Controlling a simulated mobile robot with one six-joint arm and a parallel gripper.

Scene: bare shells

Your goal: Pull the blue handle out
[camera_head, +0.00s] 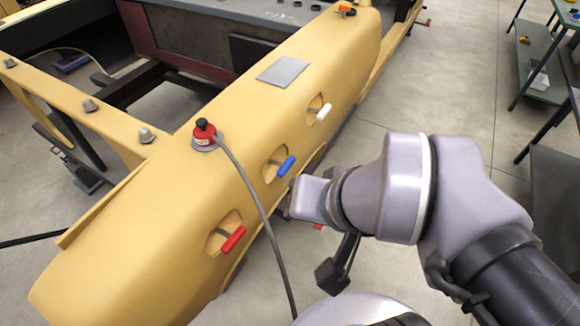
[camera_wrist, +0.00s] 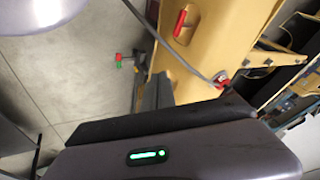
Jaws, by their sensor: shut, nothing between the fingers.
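The blue handle (camera_head: 286,166) sticks out of a recess in the side of the long yellow shell (camera_head: 150,225), between a red handle (camera_head: 232,239) and a white handle (camera_head: 323,112). My gripper (camera_head: 284,211) is close to the shell's side, just below and right of the blue handle, apart from it in the picture. My wrist hides most of it. In the wrist view my gripper (camera_wrist: 158,92) is shut and empty. That view shows the red handle and the yellow shell, but not the blue handle.
A red knob with a black top (camera_head: 204,133) stands on the shell. Its grey cable (camera_head: 250,190) hangs down the side between the red and blue handles. A grey plate (camera_head: 283,70) lies on top. Dark green shelves (camera_head: 540,75) stand at the right.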

